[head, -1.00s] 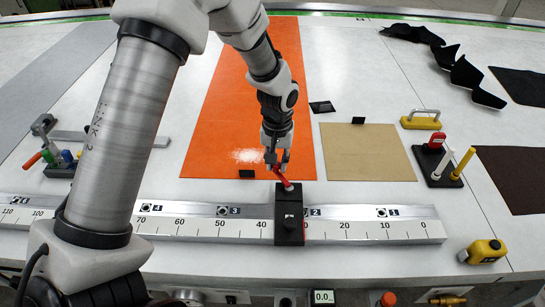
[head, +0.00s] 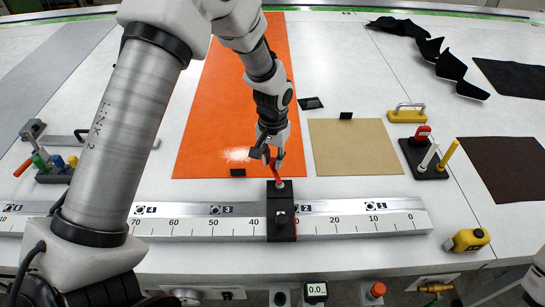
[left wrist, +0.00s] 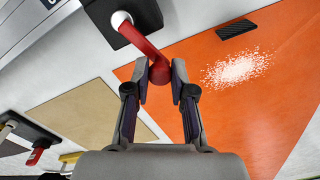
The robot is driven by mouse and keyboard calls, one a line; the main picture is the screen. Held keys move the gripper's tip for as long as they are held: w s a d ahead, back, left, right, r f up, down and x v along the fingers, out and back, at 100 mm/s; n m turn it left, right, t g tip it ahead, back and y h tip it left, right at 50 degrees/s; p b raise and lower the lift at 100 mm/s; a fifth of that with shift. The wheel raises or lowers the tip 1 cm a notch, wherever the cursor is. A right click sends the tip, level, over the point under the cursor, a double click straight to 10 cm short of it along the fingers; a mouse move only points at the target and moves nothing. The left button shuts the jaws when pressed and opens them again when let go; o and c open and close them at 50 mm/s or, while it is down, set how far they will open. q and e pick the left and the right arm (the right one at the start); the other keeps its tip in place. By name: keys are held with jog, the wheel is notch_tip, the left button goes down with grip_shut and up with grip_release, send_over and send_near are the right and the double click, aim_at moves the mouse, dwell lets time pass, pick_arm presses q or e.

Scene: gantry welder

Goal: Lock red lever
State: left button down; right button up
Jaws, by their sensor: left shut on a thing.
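The red lever (head: 277,173) sits on top of a black stop block (head: 281,222) that straddles the white ruler rail. In the left wrist view the lever (left wrist: 143,38) runs from a white pivot on the black block to a round red end between my finger pads. My left gripper (head: 267,158) is shut on this end, above the block's far side. The left gripper (left wrist: 160,78) shows its two fingers on either side of the red end. The lever is partly hidden by the fingers in the head view. My right gripper is out of view.
The ruler rail (head: 350,226) runs along the table's front. An orange sheet (head: 215,130) and a tan sheet (head: 352,148) lie behind it. A black marker stand (head: 420,165), a yellow-handled block (head: 406,116) and a yellow tape measure (head: 467,240) stand at the right.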

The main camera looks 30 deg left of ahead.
aim_at(273, 159)
pick_arm(q)
jog(key=c, duration=1)
grip_release()
notch_tip(273, 159, up, 12)
jog(key=shift+w+f, duration=0.1)
